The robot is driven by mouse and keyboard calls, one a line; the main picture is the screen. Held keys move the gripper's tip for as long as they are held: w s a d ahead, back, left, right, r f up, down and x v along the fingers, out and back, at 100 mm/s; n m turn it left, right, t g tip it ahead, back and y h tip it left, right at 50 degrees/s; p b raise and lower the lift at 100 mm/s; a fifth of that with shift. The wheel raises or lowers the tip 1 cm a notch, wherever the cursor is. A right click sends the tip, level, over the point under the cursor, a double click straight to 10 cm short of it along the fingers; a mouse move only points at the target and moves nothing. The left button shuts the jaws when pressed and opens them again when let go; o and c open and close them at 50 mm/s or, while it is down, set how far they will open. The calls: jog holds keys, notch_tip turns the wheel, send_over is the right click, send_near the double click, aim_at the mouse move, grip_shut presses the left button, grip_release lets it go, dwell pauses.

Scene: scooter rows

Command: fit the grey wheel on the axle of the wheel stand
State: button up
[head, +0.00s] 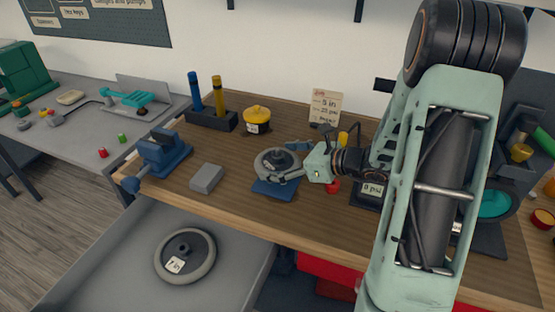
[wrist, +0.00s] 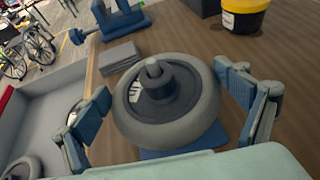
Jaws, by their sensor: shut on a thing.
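The grey wheel (head: 262,166) lies flat over the wheel stand's blue base (head: 272,188) on the workbench. The blue base (wrist: 175,154) shows just below the rim. Whether the wheel is fully seated is hidden.
A second grey wheel (head: 201,270) labelled 7 in lies in the open drawer (head: 122,262). A grey block (head: 206,178), a blue vise (head: 163,155), a yellow pot (head: 257,115) and a tool holder (head: 212,121) stand around. A red item (head: 333,186) sits beside my wrist.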

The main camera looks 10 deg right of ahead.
jog(key=shift+f, duration=0.3)
jog(key=o, duration=1.3)
jog(key=shift+c, duration=0.2)
jog(key=v, duration=1.2)
